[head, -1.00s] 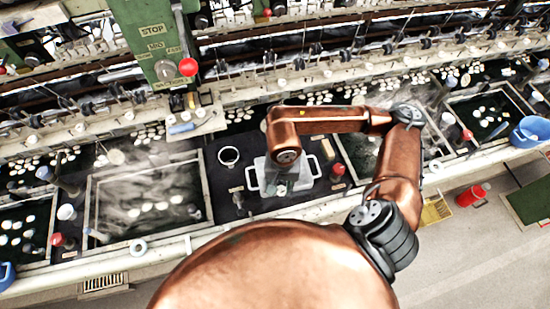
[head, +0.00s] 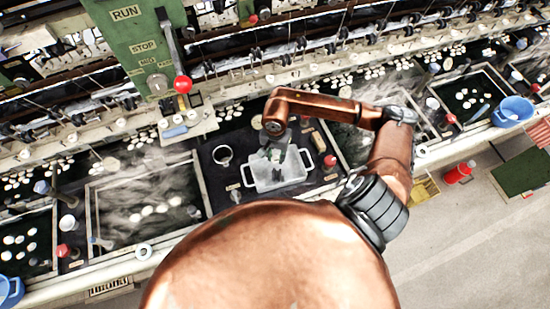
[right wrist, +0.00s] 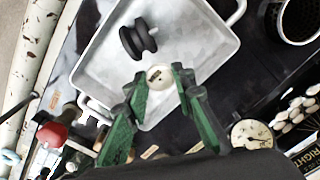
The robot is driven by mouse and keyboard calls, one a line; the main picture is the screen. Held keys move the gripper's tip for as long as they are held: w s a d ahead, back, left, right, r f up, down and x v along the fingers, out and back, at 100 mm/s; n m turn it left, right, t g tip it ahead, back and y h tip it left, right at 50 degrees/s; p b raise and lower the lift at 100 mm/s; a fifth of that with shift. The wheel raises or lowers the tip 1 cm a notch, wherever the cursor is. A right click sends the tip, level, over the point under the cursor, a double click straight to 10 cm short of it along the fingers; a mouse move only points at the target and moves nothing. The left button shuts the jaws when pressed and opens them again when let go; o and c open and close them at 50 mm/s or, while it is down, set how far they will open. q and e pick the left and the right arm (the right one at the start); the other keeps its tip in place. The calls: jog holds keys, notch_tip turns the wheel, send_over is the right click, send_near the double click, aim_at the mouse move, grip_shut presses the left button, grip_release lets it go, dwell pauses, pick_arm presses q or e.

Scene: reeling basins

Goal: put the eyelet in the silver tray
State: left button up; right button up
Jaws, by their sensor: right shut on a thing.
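The silver tray (head: 296,170) is a shallow metal pan with two side handles, on the dark bench top in the middle of the head view; it also fills the upper middle of the right wrist view (right wrist: 200,42). My right gripper (right wrist: 160,78) has green fingers and is shut on a small white round piece with a dark slot, seemingly the eyelet (right wrist: 159,75). The gripper (head: 272,154) is over the tray's back part in the head view. A black spool-shaped piece (right wrist: 138,38) is in the tray, apart from the fingers. My left gripper is out of view.
A round dark cup (right wrist: 298,18) stands beside the tray; it also shows in the head view (head: 222,155). A red-topped item (right wrist: 52,134) and a dial gauge (right wrist: 250,133) are near the gripper. Water basins with white cocoons flank the bench. A green control post (head: 140,50) stands behind.

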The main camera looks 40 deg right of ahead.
aim_at(275, 156)
jog(key=shift+w+d+f, duration=0.15)
jog(key=shift+w+f, duration=0.25)
jog(key=shift+f, duration=0.15)
notch_tip(275, 156, down, 3)
jog(key=shift+w+d+r+p, duration=0.1)
jog(key=shift+p, duration=0.45)
jog(key=shift+f, duration=0.45)
jog(key=o, duration=0.6)
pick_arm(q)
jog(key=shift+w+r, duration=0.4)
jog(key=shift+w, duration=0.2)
pick_arm(e)
jog(key=shift+o, duration=1.3)
jog(key=shift+r, duration=0.1)
